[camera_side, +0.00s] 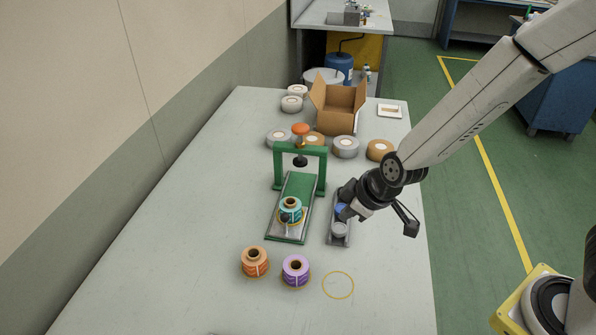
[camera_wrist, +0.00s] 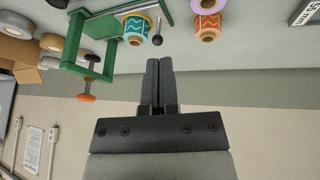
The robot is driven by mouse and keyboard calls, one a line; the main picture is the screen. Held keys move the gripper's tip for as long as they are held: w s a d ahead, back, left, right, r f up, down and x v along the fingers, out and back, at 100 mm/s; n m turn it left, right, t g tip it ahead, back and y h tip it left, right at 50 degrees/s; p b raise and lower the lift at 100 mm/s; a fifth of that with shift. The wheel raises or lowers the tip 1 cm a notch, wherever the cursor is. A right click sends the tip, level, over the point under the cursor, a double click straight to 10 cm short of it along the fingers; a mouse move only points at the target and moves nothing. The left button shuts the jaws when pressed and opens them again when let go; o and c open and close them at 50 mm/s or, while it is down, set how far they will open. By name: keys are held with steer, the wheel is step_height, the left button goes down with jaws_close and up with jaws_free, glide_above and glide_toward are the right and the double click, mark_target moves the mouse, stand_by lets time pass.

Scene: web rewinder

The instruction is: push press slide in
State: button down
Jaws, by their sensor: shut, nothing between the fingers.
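The green press frame (camera_side: 323,165) stands mid-table with an orange knob (camera_side: 300,128) on top. Its slide (camera_side: 300,187) extends out of the frame towards the near side, with a teal roll (camera_side: 290,206) standing on its near part. The wrist view shows the frame (camera_wrist: 72,50), the teal roll (camera_wrist: 135,28) and a dark ball handle (camera_wrist: 157,40) beside the roll. My gripper (camera_wrist: 161,62) is shut and empty, its fingertips close to the ball handle; I cannot tell whether they touch. In the side view my wrist is right of the slide and its fingertips are hard to make out.
A narrow grey tray (camera_side: 340,236) lies under my wrist. An orange roll (camera_side: 255,262) and a purple roll (camera_side: 295,270) stand nearer, beside a yellow ring mark (camera_side: 338,285). Behind the press are several tape rolls and an open cardboard box (camera_side: 340,110). The near left table is clear.

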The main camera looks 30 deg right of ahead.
mark_target(297, 199)
steer(key=w+a+f+n+t, duration=0.1)
steer(key=w+a+f+n, duration=0.2)
steer(key=a, duration=0.4)
steer(key=shift+a+f+n+t, duration=0.25)
steer(key=shift+f+n+t, duration=0.15)
steer(key=shift+n, duration=0.3)
steer(key=x, duration=0.9)
steer(key=shift+w+d+f, duration=0.2)
steer(key=shift+f, duration=0.15)
steer(key=shift+w+d+h, duration=0.15)
steer(key=shift+w+d, duration=0.1)
steer(key=shift+w, duration=0.25)
steer(key=shift+w+d+h, duration=0.15)
steer(key=shift+w+d, duration=0.1)
steer(key=shift+w, duration=0.2)
steer(key=shift+w+d, duration=0.45)
steer(key=shift+w, duration=0.35)
steer(key=w+d, duration=0.8)
steer(key=shift+w, duration=0.15)
steer(key=shift+w+d, duration=0.9)
steer(key=shift+d, duration=0.25)
